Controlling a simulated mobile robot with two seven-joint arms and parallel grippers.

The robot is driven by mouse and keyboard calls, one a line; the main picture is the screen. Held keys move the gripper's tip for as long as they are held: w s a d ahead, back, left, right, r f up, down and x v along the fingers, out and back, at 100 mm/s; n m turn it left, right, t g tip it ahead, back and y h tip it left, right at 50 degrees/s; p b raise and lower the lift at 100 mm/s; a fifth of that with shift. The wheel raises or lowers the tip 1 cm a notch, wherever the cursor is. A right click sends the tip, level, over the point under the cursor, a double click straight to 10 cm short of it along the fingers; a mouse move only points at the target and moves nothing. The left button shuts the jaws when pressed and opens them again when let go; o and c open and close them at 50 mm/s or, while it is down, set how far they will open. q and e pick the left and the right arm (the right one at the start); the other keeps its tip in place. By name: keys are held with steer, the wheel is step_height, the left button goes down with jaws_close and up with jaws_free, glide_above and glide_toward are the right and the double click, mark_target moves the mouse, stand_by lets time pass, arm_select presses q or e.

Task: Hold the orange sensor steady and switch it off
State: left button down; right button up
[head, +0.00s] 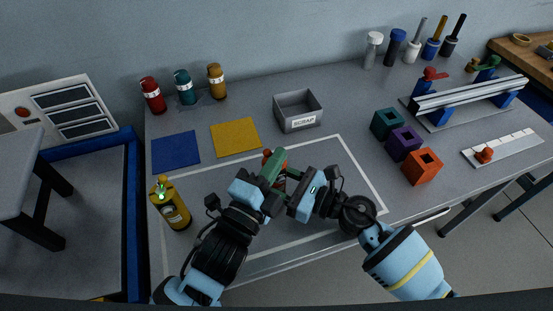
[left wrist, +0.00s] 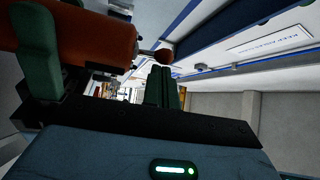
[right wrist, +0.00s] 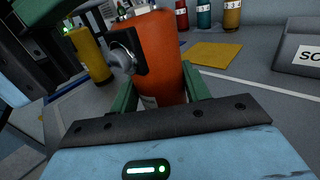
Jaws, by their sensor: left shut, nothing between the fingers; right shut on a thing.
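The orange sensor (right wrist: 168,45) is a cylinder held in my right gripper (right wrist: 160,95), with a green finger on each side. A black plate with a round grey part sits on its side. In the head view the orange sensor (head: 267,156) is mostly hidden behind the grippers; my right gripper (head: 287,182) comes from the right. My left gripper (head: 277,158) is shut and empty, close beside the sensor. In the left wrist view the sensor (left wrist: 105,42) lies across the upper left, and a small reddish knob on a stem (left wrist: 163,56) is near the left fingertips (left wrist: 163,85).
A yellow canister (head: 172,208) with a lit green light stands at the left table edge. Blue (head: 176,150) and yellow (head: 236,137) mats and a SCRAP bin (head: 298,111) lie behind the grippers. Coloured blocks (head: 404,144) stand to the right. The outlined area is otherwise mostly clear.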

arm_select(q)
steer(key=shift+s, duration=0.1)
steer(key=v, duration=1.2)
arm_select(e)
steer(key=o, duration=1.1)
steer(key=v, duration=1.2)
